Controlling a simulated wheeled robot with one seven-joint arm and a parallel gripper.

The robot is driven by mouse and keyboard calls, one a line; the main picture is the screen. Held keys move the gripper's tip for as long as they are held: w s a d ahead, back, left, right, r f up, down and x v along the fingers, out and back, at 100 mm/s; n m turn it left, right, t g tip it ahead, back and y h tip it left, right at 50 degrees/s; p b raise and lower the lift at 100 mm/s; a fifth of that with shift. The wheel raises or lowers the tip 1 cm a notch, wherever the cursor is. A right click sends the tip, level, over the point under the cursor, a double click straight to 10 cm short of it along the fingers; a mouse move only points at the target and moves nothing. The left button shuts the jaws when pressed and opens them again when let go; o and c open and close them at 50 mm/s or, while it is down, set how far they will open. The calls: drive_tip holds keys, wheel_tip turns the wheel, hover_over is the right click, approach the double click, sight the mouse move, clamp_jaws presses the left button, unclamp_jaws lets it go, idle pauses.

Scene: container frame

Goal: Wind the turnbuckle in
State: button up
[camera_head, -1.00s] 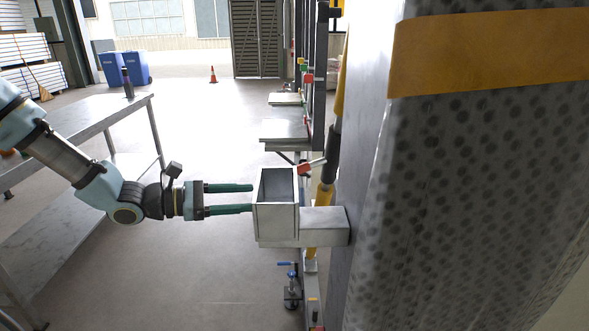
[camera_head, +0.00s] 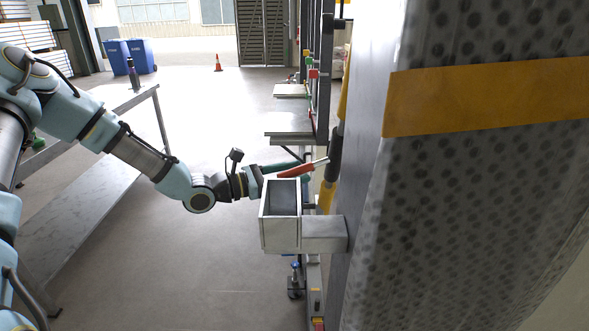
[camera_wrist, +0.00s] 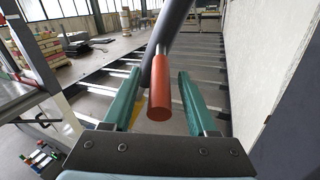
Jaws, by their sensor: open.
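The turnbuckle's dark body (camera_head: 334,155), with yellow parts above and below, runs steeply beside the grey panel. A metal lever with a red grip (camera_head: 296,171) sticks out from it to the left. My gripper (camera_head: 300,166) is at the red grip, just above and behind the open metal box; part of it is hidden there. In the wrist view, the red grip (camera_wrist: 160,100) lies between the two green fingers of my gripper (camera_wrist: 159,74), with visible gaps on both sides. The jaws are open. A dark bar (camera_wrist: 172,25) crosses beyond the grip.
The open metal box (camera_head: 281,232) on its bracket stands close below my gripper. The patterned wrapped load (camera_head: 480,190) with an orange strap fills the right. A steel table (camera_head: 80,215) stands left. The floor between table and box is clear.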

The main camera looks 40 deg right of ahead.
drive_tip(key=shift+d, duration=0.1)
drive_tip(key=shift+c, duration=0.2)
clamp_jaws()
idle(1.2)
